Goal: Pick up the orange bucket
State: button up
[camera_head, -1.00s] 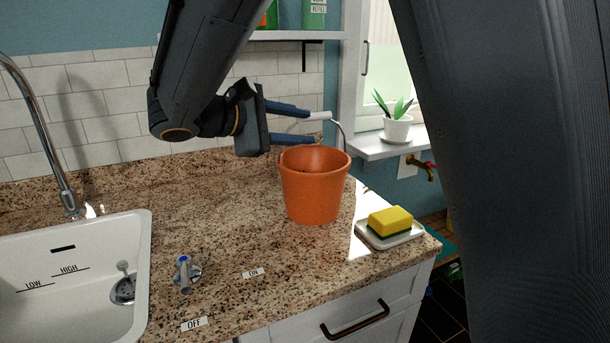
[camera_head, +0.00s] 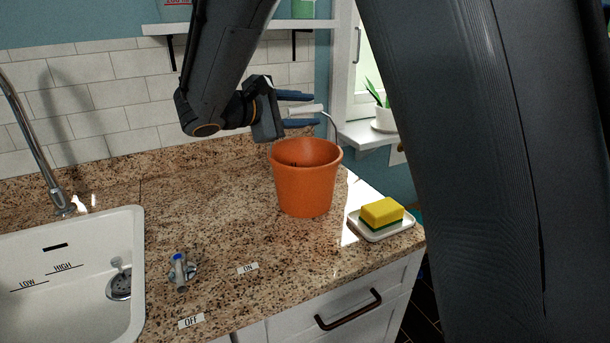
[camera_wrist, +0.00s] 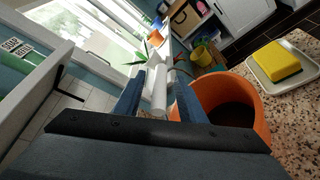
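The orange bucket (camera_head: 305,190) stands upright on the speckled counter, right of the sink. It also shows in the wrist view (camera_wrist: 210,88), at the right. Its thin wire handle is raised and has a white grip (camera_head: 305,109) above the rim; the grip is in the wrist view (camera_wrist: 160,92) too. My gripper (camera_head: 302,108) is open, above the bucket's rim at the back left. Its two blue fingers (camera_wrist: 160,95) lie on either side of the white grip, with small gaps visible. The far end of the wire is partly hidden.
A yellow and green sponge (camera_head: 382,212) sits on a white dish (camera_head: 380,231) right of the bucket. A sink (camera_head: 70,270) and blue-capped tap knob (camera_head: 180,270) are at left. A potted plant (camera_head: 385,118) stands on the window sill. The counter's middle is clear.

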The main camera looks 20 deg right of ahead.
jog(key=shift+c, duration=0.3)
grip_shut()
dwell(1.1)
